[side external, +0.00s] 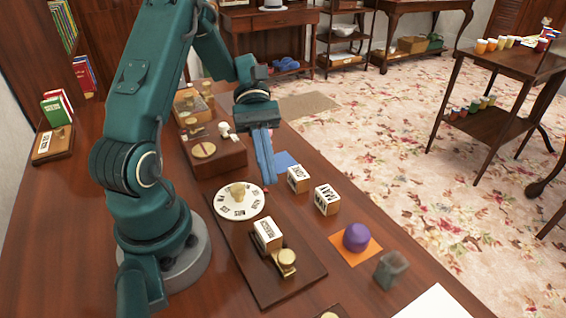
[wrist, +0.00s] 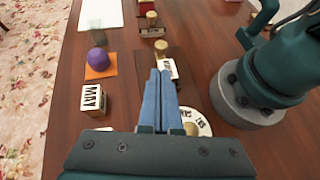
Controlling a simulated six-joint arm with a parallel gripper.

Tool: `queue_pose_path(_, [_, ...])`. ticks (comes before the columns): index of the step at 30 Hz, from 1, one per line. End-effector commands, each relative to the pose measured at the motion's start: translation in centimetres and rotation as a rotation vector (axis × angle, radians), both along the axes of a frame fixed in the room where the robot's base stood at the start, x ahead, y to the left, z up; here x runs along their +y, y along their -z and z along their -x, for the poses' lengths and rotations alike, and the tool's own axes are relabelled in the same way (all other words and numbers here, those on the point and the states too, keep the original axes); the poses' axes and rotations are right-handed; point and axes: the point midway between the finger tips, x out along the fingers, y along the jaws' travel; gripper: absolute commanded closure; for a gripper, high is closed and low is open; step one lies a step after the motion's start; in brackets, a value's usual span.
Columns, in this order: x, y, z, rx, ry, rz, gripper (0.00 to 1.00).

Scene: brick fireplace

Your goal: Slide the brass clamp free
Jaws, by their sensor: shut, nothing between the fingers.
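The brass piece that looks like the clamp (side external: 286,262) sits on a dark wooden board (side external: 290,293), against a white lettered block (side external: 268,233). In the wrist view the brass piece (wrist: 161,47) shows just beyond my fingertips, and the block (wrist: 173,68) is partly hidden by them. My gripper (side external: 268,183) has long blue fingers pointing down, closed together and empty. It is behind the board, beside the white lettered dial (side external: 224,210), and apart from the brass piece. In the wrist view my gripper (wrist: 160,74) covers part of the dial (wrist: 204,125).
Two lettered blocks (side external: 299,179) (side external: 327,200) stand right of the dial. A purple ball (side external: 357,237) rests on an orange mat (side external: 371,252), near a grey cup (side external: 391,269). A wooden box (side external: 222,157) with brass fittings stands behind. White paper (side external: 436,304) lies at the front.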

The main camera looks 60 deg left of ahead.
Motion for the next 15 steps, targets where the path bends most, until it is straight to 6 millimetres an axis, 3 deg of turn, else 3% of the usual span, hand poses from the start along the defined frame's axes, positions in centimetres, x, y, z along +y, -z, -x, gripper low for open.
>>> queue_pose_path(8, [-0.6, 0.3, 0.2, 0.000, 0.004, 0.001, 1.00])
queue_pose_path(15, [-3.4, 1.9, 0.9, 0.003, 0.006, 0.003, 1.00])
